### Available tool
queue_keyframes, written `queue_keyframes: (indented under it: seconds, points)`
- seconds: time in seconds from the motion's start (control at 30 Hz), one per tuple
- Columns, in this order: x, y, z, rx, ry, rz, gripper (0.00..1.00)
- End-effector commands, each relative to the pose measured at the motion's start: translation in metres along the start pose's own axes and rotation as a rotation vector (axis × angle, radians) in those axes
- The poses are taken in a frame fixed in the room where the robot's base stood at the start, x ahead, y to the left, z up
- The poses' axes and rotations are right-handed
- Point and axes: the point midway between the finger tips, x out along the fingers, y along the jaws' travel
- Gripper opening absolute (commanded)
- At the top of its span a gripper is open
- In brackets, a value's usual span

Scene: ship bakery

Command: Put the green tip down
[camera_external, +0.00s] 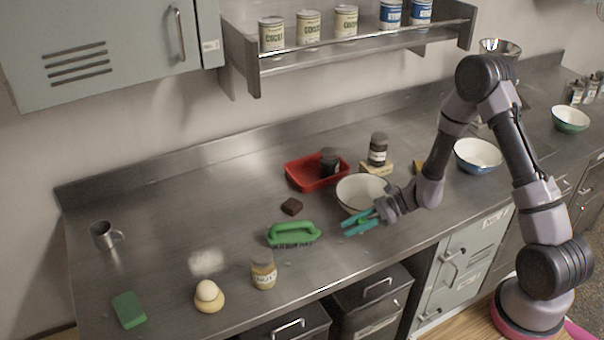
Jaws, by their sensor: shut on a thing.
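My gripper (358,223) is above the counter, in front of the white bowl and to the right of the green brush. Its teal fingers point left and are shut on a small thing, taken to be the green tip. The tip cannot be made out apart from the fingers at this size. The steel counter (180,215) lies below, and the gripper looks a little above it; the exact gap cannot be told.
Near the gripper are the white bowl (351,189), green brush (291,235), dark brown block (292,206), red tray (304,179) and labelled jar (263,272). An egg (207,291) in a yellow holder and a green sponge (128,310) lie front left. The left-middle counter is mostly clear.

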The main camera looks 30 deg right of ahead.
Motion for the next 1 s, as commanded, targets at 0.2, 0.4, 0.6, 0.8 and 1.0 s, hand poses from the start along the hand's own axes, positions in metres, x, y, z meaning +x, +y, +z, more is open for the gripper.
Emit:
queue_keyframes:
  seconds: [0.2,0.4,0.6,0.8,1.0]
  points:
    - [0.009,0.000,-0.023,0.001,0.000,0.001,0.00]
    - [0.020,0.000,-0.050,0.003,0.000,0.001,0.00]
    - [0.023,-0.001,-0.056,-0.001,0.000,-0.001,0.00]
    - [0.024,-0.001,-0.057,0.000,0.000,0.000,0.00]
    - [0.024,-0.001,-0.058,0.000,0.000,0.000,0.63]
